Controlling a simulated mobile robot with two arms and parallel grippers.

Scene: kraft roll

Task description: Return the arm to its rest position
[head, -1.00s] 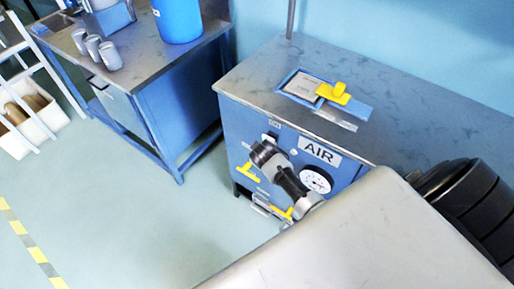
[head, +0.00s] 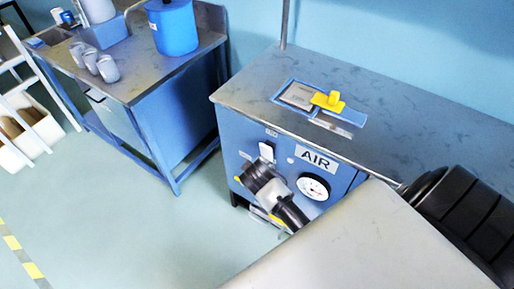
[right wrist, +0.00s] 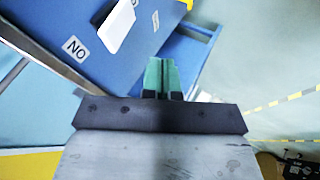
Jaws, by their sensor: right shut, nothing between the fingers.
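My right gripper (right wrist: 160,78) shows in the right wrist view with its two green fingers together and nothing between them. Beyond it is a blue panel (right wrist: 115,65) with a "NO" label and a white plate. The fingers appear apart from the panel, though their distance to it is hard to judge. In the head view, a black and grey link of my arm is in front of the blue cabinet (head: 236,140), covering part of its front. My right gripper is hidden in that view. My left gripper is in neither view.
A workbench (head: 140,75) at left carries a blue container (head: 173,28) and several grey cups (head: 106,67). The floor (head: 110,220) between is clear.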

